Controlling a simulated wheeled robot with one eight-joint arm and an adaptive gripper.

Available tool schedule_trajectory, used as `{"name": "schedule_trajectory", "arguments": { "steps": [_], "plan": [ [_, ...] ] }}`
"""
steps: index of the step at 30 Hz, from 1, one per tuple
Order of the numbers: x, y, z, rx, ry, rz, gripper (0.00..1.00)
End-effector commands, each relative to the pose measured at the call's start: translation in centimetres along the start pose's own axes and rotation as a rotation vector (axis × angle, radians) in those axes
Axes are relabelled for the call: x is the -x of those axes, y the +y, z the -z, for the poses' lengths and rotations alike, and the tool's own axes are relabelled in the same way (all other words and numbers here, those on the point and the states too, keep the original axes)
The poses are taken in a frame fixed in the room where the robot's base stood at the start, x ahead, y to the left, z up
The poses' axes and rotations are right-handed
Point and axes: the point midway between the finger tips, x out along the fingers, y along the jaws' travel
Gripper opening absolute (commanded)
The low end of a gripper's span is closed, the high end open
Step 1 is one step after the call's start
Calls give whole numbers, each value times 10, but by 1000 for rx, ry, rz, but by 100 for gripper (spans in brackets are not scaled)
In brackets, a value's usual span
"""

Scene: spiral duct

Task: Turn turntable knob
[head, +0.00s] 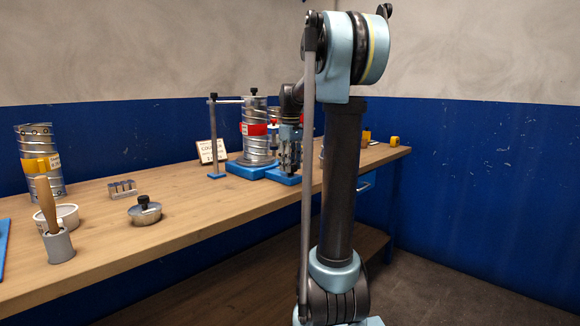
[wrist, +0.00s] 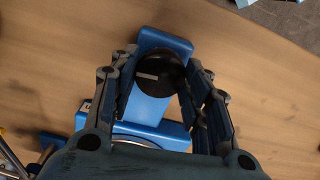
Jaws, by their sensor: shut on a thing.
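A round black knob (wrist: 160,68) with a pale mark on it sits on a narrow blue base (wrist: 152,106) in the wrist view. My gripper (wrist: 161,80) is shut on the knob, one finger on each side. In the head view my gripper (head: 289,152) points down over a blue base (head: 283,176), and the knob is hidden behind it. A metal ring edge (wrist: 140,142) shows partly under my gripper in the wrist view.
A post with a horizontal arm (head: 213,137) and a small sign (head: 211,153) stand left of the duct. A round tin with a black knob (head: 145,210), a brush in a cup (head: 58,243) and another duct (head: 40,165) are further left on the wooden bench (head: 190,215).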

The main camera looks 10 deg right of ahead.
Motion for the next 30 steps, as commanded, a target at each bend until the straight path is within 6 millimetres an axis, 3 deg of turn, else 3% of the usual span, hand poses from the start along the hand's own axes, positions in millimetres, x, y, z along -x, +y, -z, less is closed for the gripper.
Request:
{"name": "schedule_trajectory", "arguments": {
  "steps": [3,4,6,7,20,30],
  "plan": [
    [0,2,0,-2,0,-3,20],
    [0,2,0,-2,0,-3,46],
    [0,1,0,-2,-1,-3,62],
    [0,1,0,-2,-1,-3,64],
    [5,0,0,-2,-1,-1,64],
    [58,1,0,-2,-1,-1,64]
  ]
}}
